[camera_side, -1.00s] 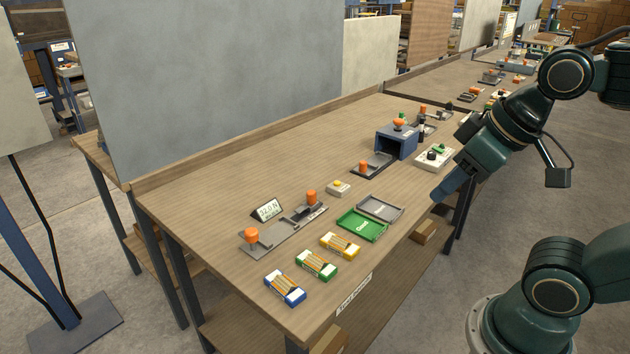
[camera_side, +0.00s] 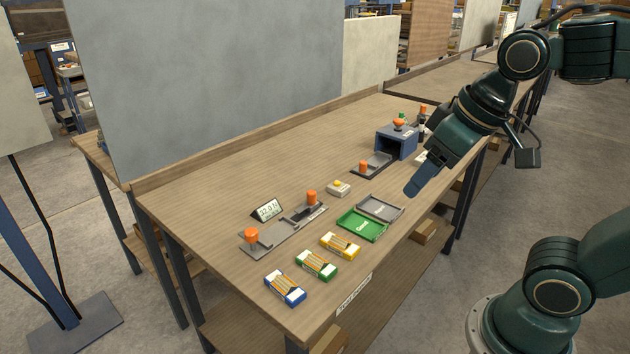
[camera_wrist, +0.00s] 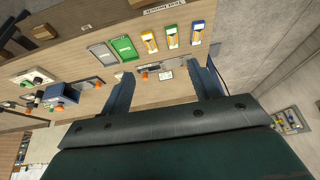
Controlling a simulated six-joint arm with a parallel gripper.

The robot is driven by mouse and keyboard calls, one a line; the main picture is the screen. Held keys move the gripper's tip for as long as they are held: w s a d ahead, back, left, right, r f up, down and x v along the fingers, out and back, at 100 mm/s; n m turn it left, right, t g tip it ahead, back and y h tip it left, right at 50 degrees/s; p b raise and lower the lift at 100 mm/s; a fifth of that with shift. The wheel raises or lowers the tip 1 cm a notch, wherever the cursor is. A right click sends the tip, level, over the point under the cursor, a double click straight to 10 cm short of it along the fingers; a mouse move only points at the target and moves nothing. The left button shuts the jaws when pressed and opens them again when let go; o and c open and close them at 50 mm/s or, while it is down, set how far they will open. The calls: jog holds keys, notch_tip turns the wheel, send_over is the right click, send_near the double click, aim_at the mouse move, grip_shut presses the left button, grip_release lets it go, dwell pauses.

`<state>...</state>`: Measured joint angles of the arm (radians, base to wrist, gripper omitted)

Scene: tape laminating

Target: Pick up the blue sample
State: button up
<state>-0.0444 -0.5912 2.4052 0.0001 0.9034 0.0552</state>
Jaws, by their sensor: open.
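The blue sample (camera_side: 285,287) lies flat at the near left corner of the wooden table, a blue-edged block with orange and white stripes on top. It also shows in the wrist view (camera_wrist: 198,32) at the upper right. My gripper (camera_side: 412,192) hangs above the right part of the table, near the grey tray, well apart from the blue sample. In the wrist view its two fingers are spread with nothing between them. The green sample (camera_side: 317,264) and the yellow sample (camera_side: 340,247) lie in a row beside the blue one.
A green tray (camera_side: 362,226) and a grey tray (camera_side: 380,208) lie right of the samples. Behind are a grey fixture (camera_side: 282,234) with orange knobs, a small display (camera_side: 267,208) and a blue box (camera_side: 396,143). The table's back left is clear.

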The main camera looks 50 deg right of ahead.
jog(key=w+a+f+g, duration=0.25)
jog(key=w+a, duration=0.25)
jog(key=w, duration=0.6)
jog(key=g, duration=0.2)
send_over(280, 278)
notch_tip(280, 278, down, 11)
jog(key=shift+s+r+m, duration=0.2)
jog(key=shift+s+m, duration=0.05)
jog(key=shift+m, duration=0.15)
notch_tip(280, 278, down, 8)
jog(key=shift+f, duration=0.25)
jog(key=shift+f, duration=0.15)
jog(key=shift+w+f, duration=0.15)
jog(key=shift+f, duration=1.1)
jog(key=shift+w+f, duration=0.1)
jog(key=shift+f, duration=1.1)
